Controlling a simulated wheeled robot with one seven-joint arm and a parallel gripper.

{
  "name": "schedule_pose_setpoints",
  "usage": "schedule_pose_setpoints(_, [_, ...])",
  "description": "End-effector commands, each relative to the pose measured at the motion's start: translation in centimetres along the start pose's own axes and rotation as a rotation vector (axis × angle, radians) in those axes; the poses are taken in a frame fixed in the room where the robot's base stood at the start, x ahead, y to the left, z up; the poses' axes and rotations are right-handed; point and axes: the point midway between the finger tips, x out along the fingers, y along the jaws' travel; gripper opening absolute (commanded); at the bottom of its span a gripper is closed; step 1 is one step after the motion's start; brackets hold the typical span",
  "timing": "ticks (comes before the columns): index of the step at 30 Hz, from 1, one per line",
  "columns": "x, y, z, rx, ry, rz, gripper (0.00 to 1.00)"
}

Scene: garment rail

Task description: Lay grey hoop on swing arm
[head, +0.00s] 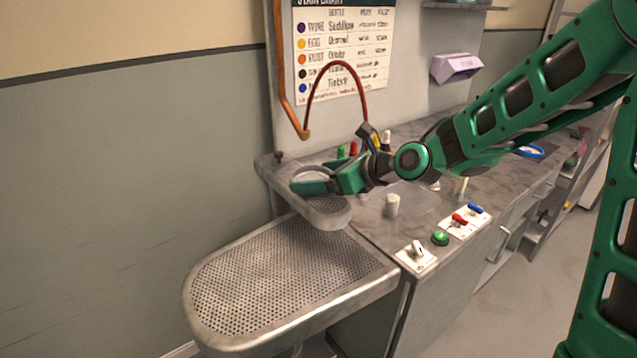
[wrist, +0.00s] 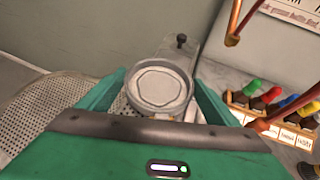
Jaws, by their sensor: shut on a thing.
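The grey hoop (wrist: 160,104) is a round ring between the fingers of my gripper (wrist: 160,84) in the wrist view. My gripper is shut on it. In the head view my gripper (head: 312,182) is over the swing arm (head: 328,216), a small perforated metal board with a rounded front end. The hoop (head: 312,170) shows only as a thin pale rim behind my green finger. In the wrist view the swing arm's perforated surface (wrist: 120,107) shows beside and behind the hoop. I cannot tell whether the hoop touches the board.
A large perforated ironing board (head: 290,275) lies in front and lower. Coloured bottles (wrist: 270,97) stand in a rack at right. A red hose (head: 335,66) arches behind my gripper.

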Motion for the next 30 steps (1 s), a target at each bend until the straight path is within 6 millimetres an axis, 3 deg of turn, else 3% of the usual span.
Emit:
schedule_pose_setpoints(4, [0.8,0.0,-1.6,0.002,0.002,0.000,0.63])
schedule_pose_setpoints(14, [0.8,0.0,-1.7,0.001,0.000,-0.001,0.62])
schedule_pose_setpoints(15, [0.8,0.0,-1.7,0.000,0.000,-0.001,0.92])
schedule_pose_setpoints(16, [0.8,0.0,-1.7,0.000,0.000,-0.001,0.99])
schedule_pose_setpoints(25, [0.7,0.0,-1.4,0.000,-0.001,-0.001,1.00])
schedule_pose_setpoints(30, [-1.3,-0.2,-1.5,0.000,-0.002,-0.005,1.00])
